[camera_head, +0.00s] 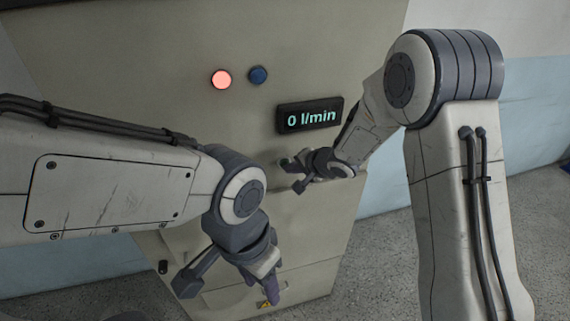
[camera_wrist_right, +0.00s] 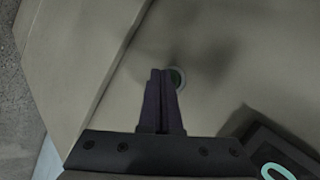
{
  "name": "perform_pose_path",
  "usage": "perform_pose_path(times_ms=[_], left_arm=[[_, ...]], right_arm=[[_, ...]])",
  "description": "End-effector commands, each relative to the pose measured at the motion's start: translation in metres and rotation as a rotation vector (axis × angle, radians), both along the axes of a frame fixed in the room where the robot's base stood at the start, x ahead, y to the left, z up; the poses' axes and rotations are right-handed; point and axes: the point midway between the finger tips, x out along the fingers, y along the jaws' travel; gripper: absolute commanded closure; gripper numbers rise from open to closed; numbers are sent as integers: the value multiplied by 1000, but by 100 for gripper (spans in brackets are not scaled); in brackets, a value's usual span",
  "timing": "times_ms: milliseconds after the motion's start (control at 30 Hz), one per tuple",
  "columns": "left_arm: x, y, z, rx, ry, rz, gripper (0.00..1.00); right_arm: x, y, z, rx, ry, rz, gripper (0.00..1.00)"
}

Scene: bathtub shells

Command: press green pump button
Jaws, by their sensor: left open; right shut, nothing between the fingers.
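The green pump button (camera_wrist_right: 178,77) shows in the right wrist view as a dark green disc in a pale ring, partly covered by the fingertips. My right gripper (camera_wrist_right: 160,74) is shut and empty, its tips at the button's left edge in that view. I cannot tell whether they touch it. In the head view my right gripper (camera_head: 292,174) is in front of the panel below the display, and I cannot make out the green button there. My left gripper (camera_head: 228,290) is open and empty, low in front of the cabinet.
The beige cabinet (camera_head: 150,45) carries a lit red button (camera_head: 221,79), a blue button (camera_head: 258,75) and a black display (camera_head: 309,115) reading "0 l/min". A corner of the display (camera_wrist_right: 275,150) shows in the right wrist view. Grey floor (camera_head: 375,270) lies around the cabinet.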

Motion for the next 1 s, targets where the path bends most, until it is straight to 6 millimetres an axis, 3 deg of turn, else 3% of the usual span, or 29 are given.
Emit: perform_pose_path(times_ms=[733,1000], left_arm=[[0,0,6,0,0,0,50],[0,0,6,0,0,0,50]], right_arm=[[5,2,0,1,-1,0,100],[-3,-1,0,1,-1,0,100]])
